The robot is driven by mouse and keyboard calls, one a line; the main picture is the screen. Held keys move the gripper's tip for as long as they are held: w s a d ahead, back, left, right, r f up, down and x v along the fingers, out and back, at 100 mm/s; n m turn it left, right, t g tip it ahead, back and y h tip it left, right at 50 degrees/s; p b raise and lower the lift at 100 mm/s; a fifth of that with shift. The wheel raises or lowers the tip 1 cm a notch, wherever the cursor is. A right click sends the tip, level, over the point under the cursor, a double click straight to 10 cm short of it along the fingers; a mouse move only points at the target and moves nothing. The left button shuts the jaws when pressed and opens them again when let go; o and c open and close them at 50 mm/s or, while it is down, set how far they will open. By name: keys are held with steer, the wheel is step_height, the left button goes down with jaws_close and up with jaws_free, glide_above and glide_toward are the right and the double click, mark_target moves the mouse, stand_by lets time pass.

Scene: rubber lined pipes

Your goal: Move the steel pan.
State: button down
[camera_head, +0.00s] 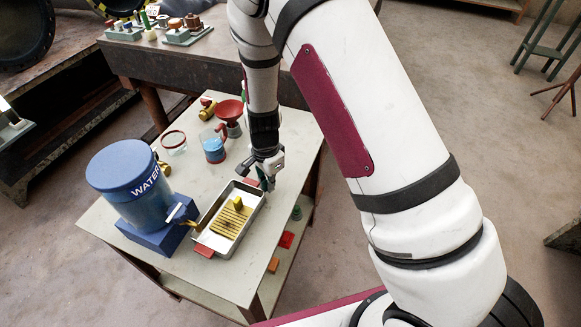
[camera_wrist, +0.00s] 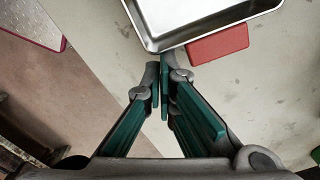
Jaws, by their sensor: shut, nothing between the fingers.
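The steel pan (camera_head: 249,220) is a shallow rectangular tray on the pale table, beside the blue water tank. A yellow slatted piece with a small block (camera_head: 233,214) lies inside it. A red handle (camera_head: 203,250) sticks out at its near end. In the wrist view, a corner of the pan (camera_wrist: 190,18) shows at the top, with a red block-like handle (camera_wrist: 217,45) against its rim. My gripper (camera_head: 265,184) is by the pan's far right corner. Its green fingers (camera_wrist: 161,88) are shut and empty, just short of the pan's rim and apart from the handle.
The blue water tank (camera_head: 128,190) with a brass tap stands close left of the pan. A blue-filled jug (camera_head: 214,149), a red funnel (camera_head: 230,112) and a glass dish (camera_head: 173,141) stand behind. The table's right edge is near my gripper.

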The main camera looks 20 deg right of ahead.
mark_target(258, 192)
steer(key=shift+s+a+p, duration=0.15)
steer(key=shift+s+a, duration=0.3)
steer(key=shift+a, duration=0.45)
steer(key=shift+s+a+p, duration=0.15)
steer(key=shift+s+a, duration=0.3)
steer(key=shift+a, duration=0.4)
steer(key=d, duration=0.1)
steer(key=w+d, duration=0.1)
steer(key=w+d+r, duration=0.1)
steer(key=shift+d+b, duration=0.3)
steer(key=shift+b, duration=0.05)
step_height(258, 192, up, 9)
